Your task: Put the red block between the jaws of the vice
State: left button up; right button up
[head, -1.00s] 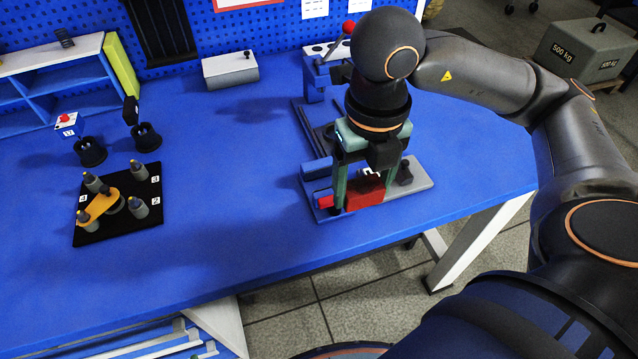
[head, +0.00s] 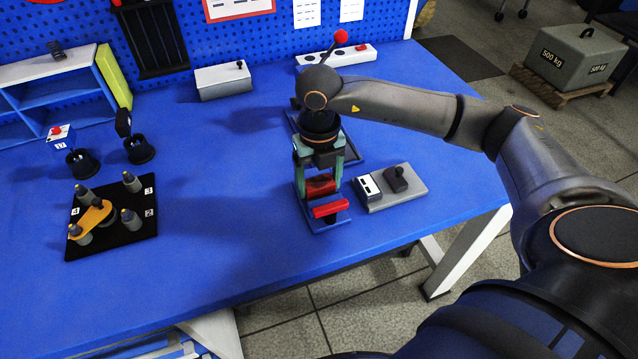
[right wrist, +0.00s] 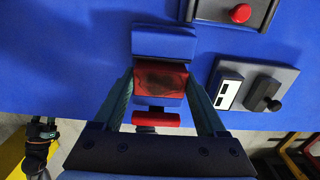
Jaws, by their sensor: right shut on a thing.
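The red block (head: 320,186) is between the fingers of my right gripper (head: 319,192), which is shut on it. It also shows in the right wrist view (right wrist: 160,78) with a dark shaded top. The blue vice (right wrist: 165,42) lies under the gripper, with its red handle bar (head: 330,208) on the near side. From above, the block appears between the vice's blue parts. How deep it sits, and whether it touches the jaws, I cannot tell. What looks like my left gripper (right wrist: 40,128) is small at the lower left of the right wrist view.
A grey plate (head: 408,192) with a black knob and a white-topped block is close right of the vice. Behind is a dark frame with a red-knobbed lever (head: 340,37). A black mat (head: 135,232) with several pegs lies left. The blue table between is clear.

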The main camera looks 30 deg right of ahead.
aim_at(319, 182)
jog(key=shift+f, duration=0.55)
jog(key=shift+f, duration=0.2)
jog(key=o, duration=1.5)
jog(key=shift+r, duration=0.1)
notch_tip(319, 182, up, 12)
jog(key=shift+r, duration=0.15)
